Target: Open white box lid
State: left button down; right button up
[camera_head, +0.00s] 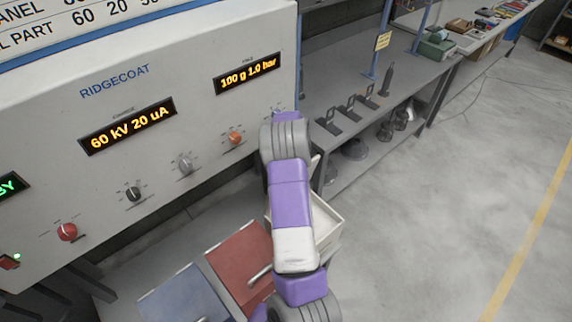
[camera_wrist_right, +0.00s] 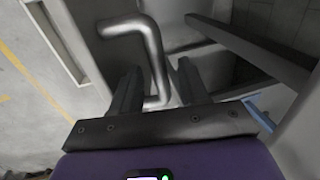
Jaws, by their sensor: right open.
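The white box (camera_head: 328,222) stands at the right end of the row of boxes in the head view, mostly covered by my right arm. Part of its rim and pale inside shows, so it looks at least partly open. The lid is mostly hidden there. In the right wrist view a bent metal handle (camera_wrist_right: 153,50) runs between the two fingers of my right gripper (camera_wrist_right: 158,84). The fingers are apart on either side of it; I cannot tell whether either touches it. The gripper itself is hidden in the head view. My left gripper is not in view.
A red lid (camera_head: 243,262) with a metal handle and a blue lid (camera_head: 186,298) lie to the left. A control panel (camera_head: 150,150) rises behind them. A grey workbench (camera_head: 345,75) with black brackets stands beyond. The floor at right is clear.

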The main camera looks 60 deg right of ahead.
notch_tip(320, 180, up, 6)
jog(key=s, duration=0.1)
jog(key=shift+a, duration=0.3)
jog(key=shift+s, duration=0.1)
